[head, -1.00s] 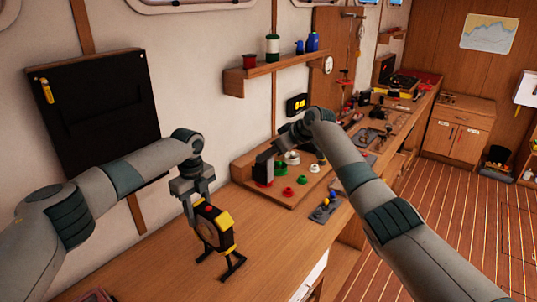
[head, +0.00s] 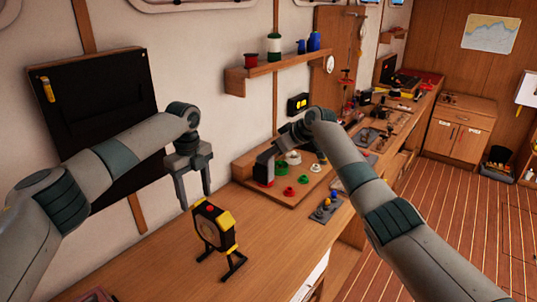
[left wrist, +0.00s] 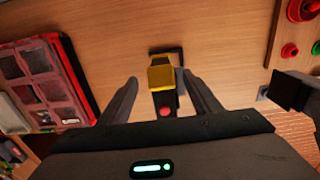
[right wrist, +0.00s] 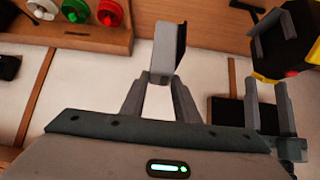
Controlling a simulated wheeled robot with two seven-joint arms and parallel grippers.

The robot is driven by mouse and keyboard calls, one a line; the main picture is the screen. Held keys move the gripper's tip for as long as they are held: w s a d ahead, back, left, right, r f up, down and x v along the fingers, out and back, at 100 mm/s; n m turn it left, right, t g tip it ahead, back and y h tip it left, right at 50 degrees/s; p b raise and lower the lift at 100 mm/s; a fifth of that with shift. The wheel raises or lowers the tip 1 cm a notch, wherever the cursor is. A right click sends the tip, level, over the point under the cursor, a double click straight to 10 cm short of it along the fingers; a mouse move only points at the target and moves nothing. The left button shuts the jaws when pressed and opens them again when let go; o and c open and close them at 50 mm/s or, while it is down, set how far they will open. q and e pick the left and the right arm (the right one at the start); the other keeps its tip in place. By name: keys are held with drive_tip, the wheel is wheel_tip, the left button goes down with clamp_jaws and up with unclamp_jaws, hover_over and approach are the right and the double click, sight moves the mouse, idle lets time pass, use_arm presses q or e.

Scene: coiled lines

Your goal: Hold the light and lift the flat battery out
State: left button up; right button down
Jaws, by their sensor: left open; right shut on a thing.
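The light (head: 213,229) is a black and yellow work lamp with a red button, upright on a dark stand on the bench. It also shows in the left wrist view (left wrist: 161,78) and the right wrist view (right wrist: 287,45). My left gripper (head: 195,204) is open just above the light, its fingers apart on either side of it. My right gripper (right wrist: 161,82) is shut on a grey and black block, which looks like the battery (right wrist: 168,47). It holds the block in the air, away from the light, in front of the reel board.
A wooden board (head: 303,201) with red, green and white reels lies behind the right gripper. A red-edged case (left wrist: 42,80) lies on the bench. A shelf (head: 290,62) and a black wall panel (head: 98,110) are on the wall. The bench around the light is clear.

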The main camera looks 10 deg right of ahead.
use_arm(q)
drive_tip(key=shift+r, duration=2.25)
